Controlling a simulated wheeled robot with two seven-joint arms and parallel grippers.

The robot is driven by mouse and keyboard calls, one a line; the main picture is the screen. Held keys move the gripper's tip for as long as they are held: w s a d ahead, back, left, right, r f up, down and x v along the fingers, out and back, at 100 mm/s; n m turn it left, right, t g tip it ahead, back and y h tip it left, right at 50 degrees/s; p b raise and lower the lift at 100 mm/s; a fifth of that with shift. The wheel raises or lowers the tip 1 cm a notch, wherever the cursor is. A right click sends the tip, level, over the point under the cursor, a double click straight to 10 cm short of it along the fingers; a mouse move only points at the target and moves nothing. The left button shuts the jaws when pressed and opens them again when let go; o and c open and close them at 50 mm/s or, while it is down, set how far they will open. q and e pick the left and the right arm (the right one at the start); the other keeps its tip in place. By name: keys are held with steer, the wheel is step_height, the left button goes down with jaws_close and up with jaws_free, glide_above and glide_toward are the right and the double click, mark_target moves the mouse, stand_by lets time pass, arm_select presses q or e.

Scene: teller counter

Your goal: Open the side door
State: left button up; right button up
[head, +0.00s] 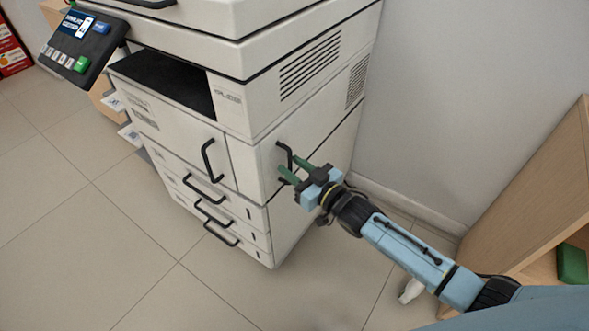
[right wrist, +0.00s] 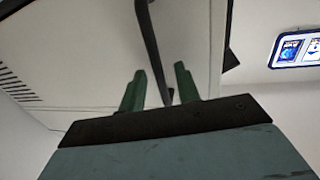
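The side door (head: 325,122) is a pale panel on the right side of the white copier and looks shut. Its black bar handle (head: 288,152) is near the copier's front corner. My right gripper (head: 292,167) is at this handle, with its green fingers apart. In the right wrist view the handle (right wrist: 150,40) runs down between the two fingers of the gripper (right wrist: 160,73), with gaps visible on both sides. I see no grip on it. The lower end of the handle is partly hidden by the fingers. My left gripper is out of view.
The copier front has a door handle (head: 208,160) and several drawers with black handles. A control panel (head: 80,42) sits at upper left. A wall (head: 450,90) stands right of the copier, and a wooden cabinet (head: 535,190) is at far right. The tiled floor (head: 90,240) in front is clear.

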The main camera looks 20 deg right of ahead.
steer(key=shift+c, duration=0.4)
jaws_close()
steer(key=shift+d, duration=0.1)
